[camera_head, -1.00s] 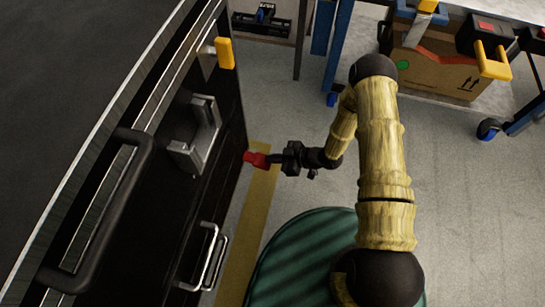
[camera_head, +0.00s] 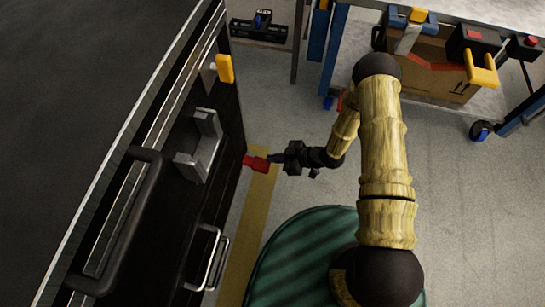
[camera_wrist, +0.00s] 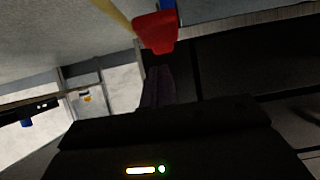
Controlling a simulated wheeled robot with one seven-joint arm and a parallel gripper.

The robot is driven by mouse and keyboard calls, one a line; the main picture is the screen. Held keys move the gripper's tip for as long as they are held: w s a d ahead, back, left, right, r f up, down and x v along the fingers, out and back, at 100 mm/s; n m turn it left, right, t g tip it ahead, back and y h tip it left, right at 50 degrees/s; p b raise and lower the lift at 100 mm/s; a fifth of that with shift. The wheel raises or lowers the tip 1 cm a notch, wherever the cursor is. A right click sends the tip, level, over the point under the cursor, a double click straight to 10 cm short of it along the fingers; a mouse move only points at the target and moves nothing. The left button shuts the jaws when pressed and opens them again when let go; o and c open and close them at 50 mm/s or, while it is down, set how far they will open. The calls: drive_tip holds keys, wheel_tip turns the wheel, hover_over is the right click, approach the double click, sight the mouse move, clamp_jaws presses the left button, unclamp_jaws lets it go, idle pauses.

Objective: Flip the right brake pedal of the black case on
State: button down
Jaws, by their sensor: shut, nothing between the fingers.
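The black case (camera_head: 228,135) stands at the left in the head view, its side with metal latch and handles facing right. A red pedal (camera_head: 256,163) sticks out low from its edge, over the yellow floor stripe. It also shows at the top middle of the wrist view (camera_wrist: 156,34). My gripper (camera_head: 275,158) is just right of the pedal in the head view, with its tips close to it; I cannot tell whether they touch. In the wrist view the shut fingers (camera_wrist: 158,84) point at the pedal's red end, with nothing between them. The caster under the case is hidden.
A yellow piece (camera_head: 224,68) sits on the case's far upper part. A silver handle (camera_head: 206,256) juts from its near side. A workbench with blue legs (camera_head: 334,58) and a cardboard box (camera_head: 436,79) stand at the back right. The grey floor (camera_head: 450,200) at right is clear.

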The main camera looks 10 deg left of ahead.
drive_tip(key=p+v, duration=0.4)
drive_tip(key=v, duration=0.6)
drive_tip(key=shift+r, duration=0.15)
drive_tip(key=shift+a, duration=0.1)
